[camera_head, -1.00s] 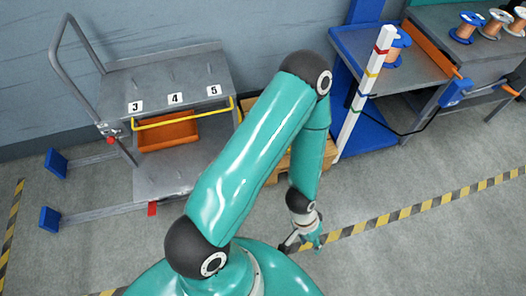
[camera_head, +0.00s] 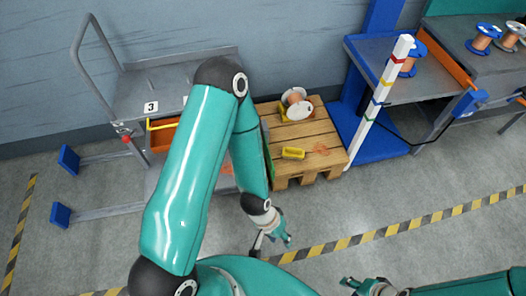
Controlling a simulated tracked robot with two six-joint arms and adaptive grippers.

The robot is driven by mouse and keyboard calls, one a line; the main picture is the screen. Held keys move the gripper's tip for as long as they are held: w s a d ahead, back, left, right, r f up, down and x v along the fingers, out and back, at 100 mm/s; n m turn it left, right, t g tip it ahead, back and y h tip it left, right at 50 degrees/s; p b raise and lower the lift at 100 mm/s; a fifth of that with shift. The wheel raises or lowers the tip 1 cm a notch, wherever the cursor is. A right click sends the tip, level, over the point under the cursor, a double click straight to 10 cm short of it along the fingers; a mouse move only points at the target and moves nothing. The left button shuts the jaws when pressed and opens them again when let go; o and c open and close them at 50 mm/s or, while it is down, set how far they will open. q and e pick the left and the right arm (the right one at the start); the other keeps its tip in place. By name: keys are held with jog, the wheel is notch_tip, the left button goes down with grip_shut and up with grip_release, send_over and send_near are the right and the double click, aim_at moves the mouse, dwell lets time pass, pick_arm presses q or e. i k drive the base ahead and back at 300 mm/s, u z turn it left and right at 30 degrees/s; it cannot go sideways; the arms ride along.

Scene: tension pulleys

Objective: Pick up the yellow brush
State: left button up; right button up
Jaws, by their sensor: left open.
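A small yellow object (camera_head: 293,153), seemingly the yellow brush, lies on top of the wooden pallet (camera_head: 287,172). It is too small to make out its bristles. My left gripper (camera_head: 272,246) is open and empty, pointing down over the grey floor in front of the pallet, apart from the brush. My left arm covers part of the cart and the pallet's left edge. My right gripper (camera_head: 350,284) shows at the bottom right, over the floor; its jaw opening is not clear.
A copper-wire spool (camera_head: 297,103) with white flanges stands at the back of the pallet. A grey cart (camera_head: 130,97) is at the left. The floor in front is clear.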

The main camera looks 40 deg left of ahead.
aim_at(288, 152)
jog(key=u, duration=0.2)
jog(key=i, duration=0.2)
jog(key=u, duration=1.25)
jog(key=i, duration=0.85)
jog(key=z, duration=0.2)
jog(key=k, duration=0.75)
jog(key=u, duration=0.25)
jog(key=i, duration=0.75)
jog(key=z, duration=0.15)
